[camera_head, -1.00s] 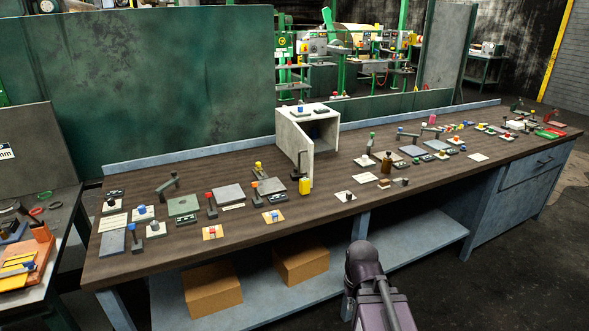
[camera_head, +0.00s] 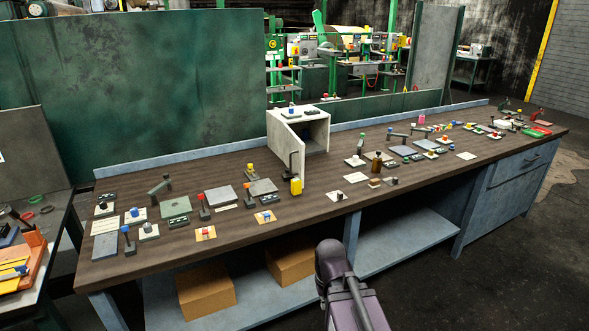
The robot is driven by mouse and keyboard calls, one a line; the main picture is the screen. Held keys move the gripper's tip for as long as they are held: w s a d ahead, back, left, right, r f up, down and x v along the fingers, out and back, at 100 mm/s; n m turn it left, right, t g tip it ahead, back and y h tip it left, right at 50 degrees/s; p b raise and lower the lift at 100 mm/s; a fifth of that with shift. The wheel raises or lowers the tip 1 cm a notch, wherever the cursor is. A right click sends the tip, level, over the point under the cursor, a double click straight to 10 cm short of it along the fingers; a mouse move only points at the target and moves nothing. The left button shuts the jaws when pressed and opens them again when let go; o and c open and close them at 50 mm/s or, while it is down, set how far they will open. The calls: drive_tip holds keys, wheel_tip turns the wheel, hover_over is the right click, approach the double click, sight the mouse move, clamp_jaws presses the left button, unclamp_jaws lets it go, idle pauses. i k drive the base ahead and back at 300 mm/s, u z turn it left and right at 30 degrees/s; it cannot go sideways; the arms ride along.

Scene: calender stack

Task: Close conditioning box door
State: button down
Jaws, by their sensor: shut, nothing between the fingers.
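The conditioning box (camera_head: 318,112) is a small off-white box standing towards the back of the long workbench, near its middle. Its dark inside shows through the opening on the front right side. Its door (camera_head: 294,140) stands open, swung out from the left side of the opening towards the front of the bench. A dark upright lever or handle (camera_head: 291,160) shows at the door's front; I cannot tell whether it is fixed to it. My gripper is out of the picture. Only a dark purple part of my arm shows at the bottom middle, in front of the bench.
Cardboard boxes (camera_head: 207,291) sit on the lower shelf. A second table is at the left.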

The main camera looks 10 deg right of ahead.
sight(293, 148)
drive_tip(key=z, duration=0.05)
drive_tip(key=i, duration=1)
drive_tip(key=u, duration=0.05)
